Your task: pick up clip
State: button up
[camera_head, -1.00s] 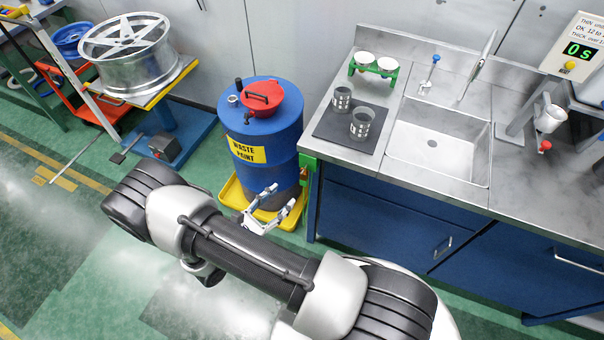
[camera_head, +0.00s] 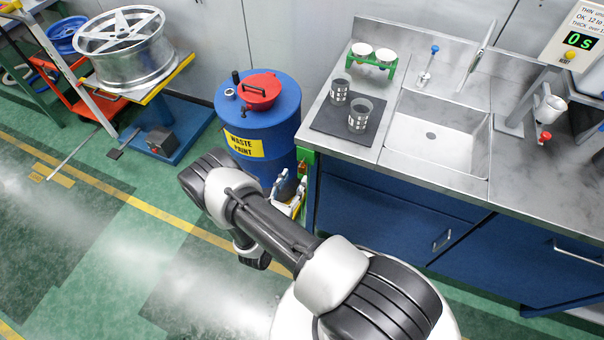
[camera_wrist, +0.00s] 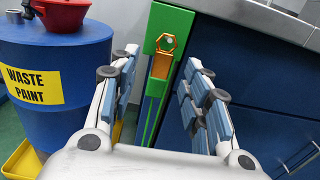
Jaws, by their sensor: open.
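An orange clip (camera_wrist: 162,60) with a hexagon-shaped top hangs upright on a green holder (camera_wrist: 171,24) at the left end of the bench. In the wrist view it shows in the gap between my fingers, beyond the tips. My gripper (camera_wrist: 161,68) is open and empty, with blue pads on both fingers. In the head view my gripper (camera_head: 290,188) is low between the blue drum and the bench's left end, just below the green holder (camera_head: 305,162). The clip is too small to make out clearly there.
The blue waste paint drum (camera_head: 258,120) with a red lid stands close on the left, in a yellow tray (camera_wrist: 20,160). The blue bench cabinet (camera_head: 365,210) is close on the right. Two grey cups stand on a dark mat (camera_head: 333,132). Open floor lies to the left.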

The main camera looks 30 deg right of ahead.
aim_at(301, 168)
jog(key=shift+b+x, duration=0.75)
jog(key=shift+x, duration=2.35)
jog(key=shift+s+d, duration=0.1)
jog(key=shift+s, duration=0.05)
jog(key=shift+c, duration=0.2)
grip_shut()
jog(key=shift+r, duration=0.2)
jog(key=shift+r+p, duration=0.25)
jog(key=shift+p, duration=0.2)
jog(key=p+v, duration=0.2)
jog(key=v, duration=1.6)
jog(key=shift+f, duration=0.15)
